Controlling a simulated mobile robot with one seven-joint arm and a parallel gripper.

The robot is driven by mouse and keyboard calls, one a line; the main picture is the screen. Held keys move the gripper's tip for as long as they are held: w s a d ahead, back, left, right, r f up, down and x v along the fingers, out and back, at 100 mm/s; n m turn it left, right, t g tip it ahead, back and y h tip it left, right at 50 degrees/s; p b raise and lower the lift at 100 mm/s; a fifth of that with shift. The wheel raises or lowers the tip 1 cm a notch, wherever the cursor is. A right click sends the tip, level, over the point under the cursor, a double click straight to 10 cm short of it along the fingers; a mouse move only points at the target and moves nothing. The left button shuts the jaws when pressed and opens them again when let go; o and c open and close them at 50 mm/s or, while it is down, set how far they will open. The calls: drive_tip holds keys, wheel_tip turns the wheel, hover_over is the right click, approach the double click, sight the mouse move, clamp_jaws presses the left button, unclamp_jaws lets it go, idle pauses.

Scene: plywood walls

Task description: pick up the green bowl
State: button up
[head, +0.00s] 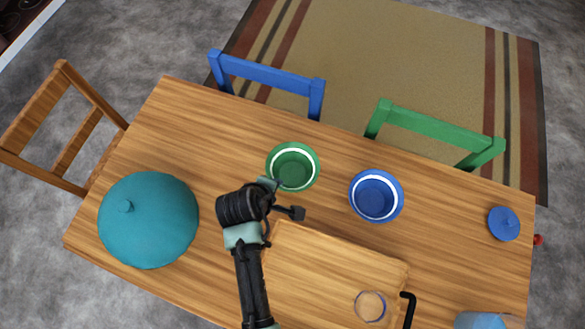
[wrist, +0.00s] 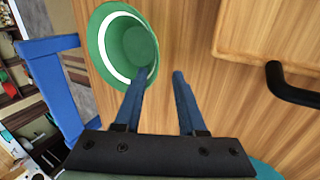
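The green bowl (head: 294,165) with a white band stands upright on the wooden table, near the edge by the chairs. My gripper (head: 281,184) is at its lower-left rim in the head view, and the arm hides a little of that rim. In the wrist view the green bowl (wrist: 128,45) is at the upper left. My gripper (wrist: 161,74) is open there. Its left finger overlaps the bowl's rim, and its right finger is over bare table. I cannot tell whether a finger touches the bowl.
A blue bowl (head: 376,196) stands right of the green one. A large teal dome (head: 148,220) is at the left. A wooden board (head: 325,258) lies in front, with a clear glass (head: 370,306) over it. A small blue lid (head: 503,224) is at the far right. Blue and green chairs line the far edge.

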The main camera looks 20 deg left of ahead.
sight(281, 187)
drive_tip(key=shift+w+x, duration=0.15)
drive_tip(key=shift+x, duration=1.2)
drive_tip(key=shift+w+x, duration=0.15)
drive_tip(key=shift+x, duration=1.15)
drive_tip(key=shift+d+r, duration=0.15)
drive_tip(key=shift+c, duration=0.2)
clamp_jaws()
